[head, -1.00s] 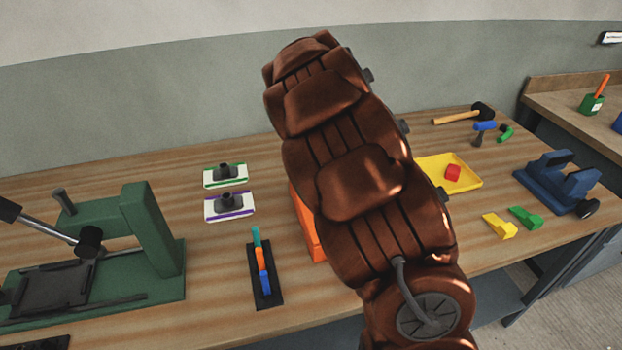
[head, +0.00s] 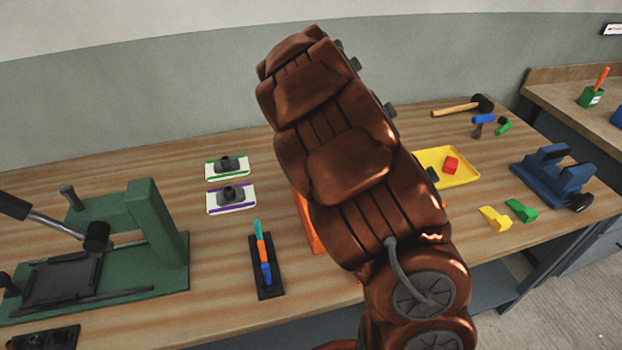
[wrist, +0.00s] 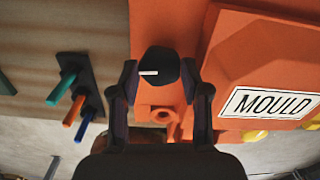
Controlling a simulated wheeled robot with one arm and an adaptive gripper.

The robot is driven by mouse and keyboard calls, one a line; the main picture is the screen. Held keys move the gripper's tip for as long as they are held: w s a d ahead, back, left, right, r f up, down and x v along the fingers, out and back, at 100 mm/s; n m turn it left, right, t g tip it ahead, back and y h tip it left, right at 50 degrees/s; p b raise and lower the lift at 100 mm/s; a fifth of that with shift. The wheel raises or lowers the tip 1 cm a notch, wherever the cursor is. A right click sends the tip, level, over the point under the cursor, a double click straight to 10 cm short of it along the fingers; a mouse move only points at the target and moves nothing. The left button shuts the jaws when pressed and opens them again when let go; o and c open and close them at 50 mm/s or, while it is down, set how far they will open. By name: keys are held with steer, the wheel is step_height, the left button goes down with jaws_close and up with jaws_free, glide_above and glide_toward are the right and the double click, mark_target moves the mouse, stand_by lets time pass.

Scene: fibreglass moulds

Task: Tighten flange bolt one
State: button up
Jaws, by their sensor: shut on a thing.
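In the wrist view, my gripper (wrist: 160,88) has its two dark fingers on either side of a dark bolt head (wrist: 158,66) with a white mark, and is shut on it. The bolt head sits against the orange mould (wrist: 268,62), on its flange. A white label reading MOULD is on the raised part at right. In the head view only a strip of the orange mould (head: 308,225) shows; my arm hides the rest, the bolt and my gripper.
A green press (head: 150,230) stands at left. A black holder with coloured tools (head: 266,270) and two white trays (head: 228,198) lie left of the mould. A yellow tray (head: 455,178), a mallet (head: 465,106) and a blue clamp-like fixture (head: 553,178) are at right.

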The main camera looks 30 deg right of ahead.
steer(key=o, duration=1.1)
step_height(320, 180, up, 7)
steer(key=shift+w+r, duration=0.1)
steer(key=shift+r, duration=0.4)
